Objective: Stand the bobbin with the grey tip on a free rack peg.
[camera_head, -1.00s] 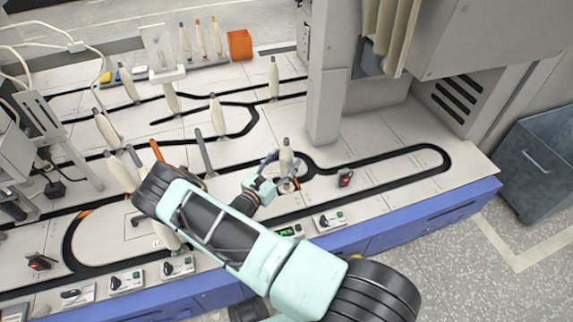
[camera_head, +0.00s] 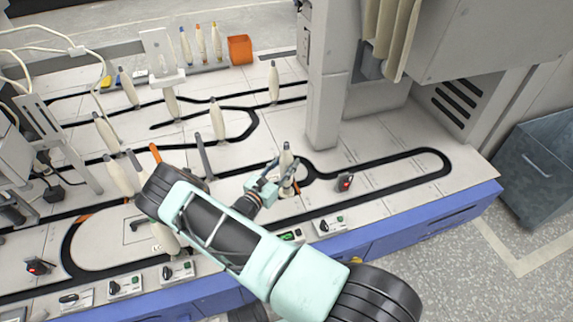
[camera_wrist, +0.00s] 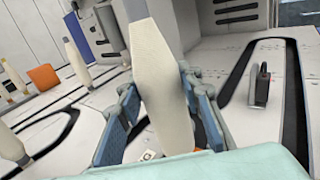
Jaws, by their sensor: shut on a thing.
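A cream bobbin (camera_head: 286,161) with a grey tip stands about upright near the right part of the track, at the centre of the head view. My gripper (camera_head: 285,179) is shut on this bobbin from the front left. In the wrist view the bobbin (camera_wrist: 160,85) fills the space between my blue-padded fingers; its tip is cut off at the top. Its foot is hidden, so I cannot tell whether it touches the table. The rack (camera_head: 208,68) at the back holds bobbins with blue, orange and yellow tips (camera_head: 200,42). Free pegs are too small to make out.
Several other bobbins stand along the black tracks, one (camera_head: 217,120) left of my gripper and one (camera_head: 274,82) behind. A grey column (camera_head: 325,95) rises behind right. An orange box (camera_head: 240,49) sits beside the rack. A white upright panel (camera_head: 158,50) stands left of it.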

